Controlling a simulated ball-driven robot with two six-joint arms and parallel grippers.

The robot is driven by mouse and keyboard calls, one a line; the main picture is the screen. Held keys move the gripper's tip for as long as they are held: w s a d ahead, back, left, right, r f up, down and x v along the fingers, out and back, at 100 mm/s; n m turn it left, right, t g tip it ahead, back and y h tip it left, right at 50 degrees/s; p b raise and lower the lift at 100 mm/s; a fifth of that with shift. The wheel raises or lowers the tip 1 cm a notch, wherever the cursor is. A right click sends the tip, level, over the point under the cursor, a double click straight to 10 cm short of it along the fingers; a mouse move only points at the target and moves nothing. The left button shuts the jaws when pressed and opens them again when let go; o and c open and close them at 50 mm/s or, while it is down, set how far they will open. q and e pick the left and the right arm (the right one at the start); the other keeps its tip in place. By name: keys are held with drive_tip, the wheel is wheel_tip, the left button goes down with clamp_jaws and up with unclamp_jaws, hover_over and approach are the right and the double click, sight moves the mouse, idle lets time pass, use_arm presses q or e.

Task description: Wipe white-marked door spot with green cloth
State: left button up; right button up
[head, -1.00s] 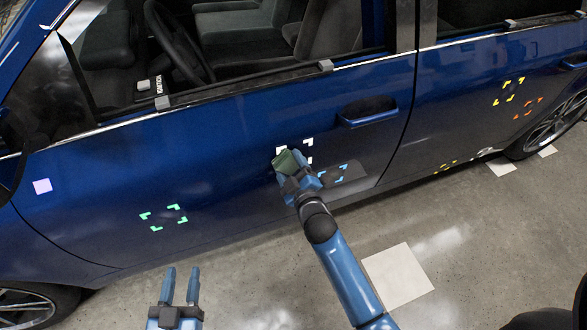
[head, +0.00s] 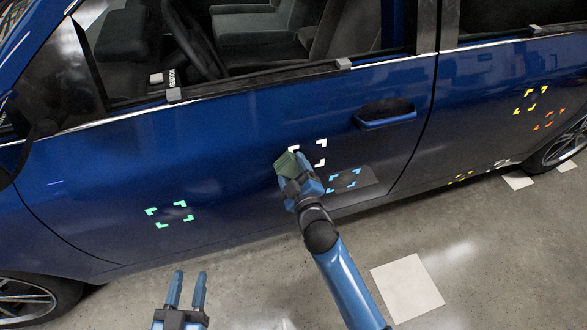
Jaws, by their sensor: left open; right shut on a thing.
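The white-marked spot (head: 321,147) is on the blue front door, framed by white corner marks. Its lower left part is hidden behind my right gripper. My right gripper (head: 293,172) is shut on the green cloth (head: 285,163), which lies just left of the white marks. I cannot tell whether the cloth touches the door. My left gripper (head: 186,290) is open and empty, low in the view in front of the door.
Cyan marks (head: 344,180) lie just below right of the white ones, green marks (head: 169,215) to the left. Yellow (head: 530,100) and orange marks (head: 549,120) are on the rear door. A door handle (head: 385,114) juts out at upper right. Pale floor tiles (head: 407,288) lie below.

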drive_tip(key=v, duration=0.4)
drive_tip(key=shift+v, duration=0.8)
drive_tip(key=shift+d, duration=0.1)
drive_tip(key=v, duration=0.3)
drive_tip(key=shift+b, duration=0.35)
drive_tip(key=shift+s, duration=0.1)
